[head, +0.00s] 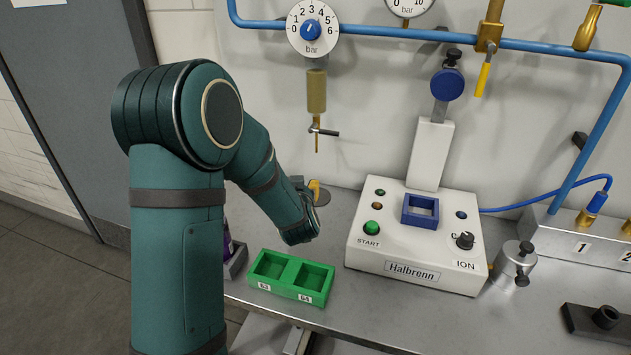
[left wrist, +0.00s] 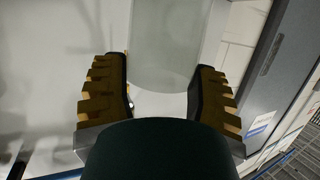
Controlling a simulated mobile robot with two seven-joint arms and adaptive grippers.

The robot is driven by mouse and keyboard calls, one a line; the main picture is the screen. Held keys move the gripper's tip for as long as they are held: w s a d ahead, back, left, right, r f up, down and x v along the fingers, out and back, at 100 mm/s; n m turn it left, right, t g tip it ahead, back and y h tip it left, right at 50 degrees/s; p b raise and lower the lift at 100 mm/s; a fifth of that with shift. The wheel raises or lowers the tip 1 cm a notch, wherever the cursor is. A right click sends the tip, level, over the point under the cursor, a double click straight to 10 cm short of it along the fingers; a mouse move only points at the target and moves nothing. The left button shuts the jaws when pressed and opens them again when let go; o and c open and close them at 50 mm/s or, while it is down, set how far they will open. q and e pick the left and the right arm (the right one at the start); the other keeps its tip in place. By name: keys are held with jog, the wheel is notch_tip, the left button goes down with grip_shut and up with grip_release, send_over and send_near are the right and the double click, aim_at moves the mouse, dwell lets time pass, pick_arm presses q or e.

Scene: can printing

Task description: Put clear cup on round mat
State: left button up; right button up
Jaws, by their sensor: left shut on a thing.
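The clear cup (left wrist: 168,45) shows in the left wrist view as a pale see-through cylinder between the two ridged brown finger pads. My left gripper (left wrist: 160,82) is shut on it. In the head view my left gripper (head: 314,190) is mostly hidden behind my own wrist, with a bit of a yellow-brown finger showing behind the green tray. The cup cannot be made out in the head view. A small grey rounded shape shows beside the finger; I cannot tell whether it is the round mat. My right gripper is not in view.
A green two-compartment tray (head: 290,291) stands at the bench's front edge. A white Halbrenn machine (head: 385,245) with a blue square frame (head: 420,211) stands to its right. A brass nozzle (head: 317,92) hangs from the wall above. Bare bench (head: 345,312) lies right of the tray.

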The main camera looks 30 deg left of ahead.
pick_arm(q)
jog(key=w+a, duration=0.3)
jog(key=w, duration=1.1)
jog(key=shift+w+a+f+b, duration=0.15)
jog(key=shift+f+b, duration=0.15)
jog(key=shift+f, duration=1.55)
jog(key=shift+w+a+f+b, duration=0.15)
jog(key=shift+f+b, duration=0.1)
jog(key=shift+f, duration=1.55)
jog(key=shift+r, duration=0.1)
jog(key=shift+f, duration=0.25)
jog(key=o, duration=1.2)
jog(key=shift+o, duration=0.2)
jog(key=shift+r, duration=0.1)
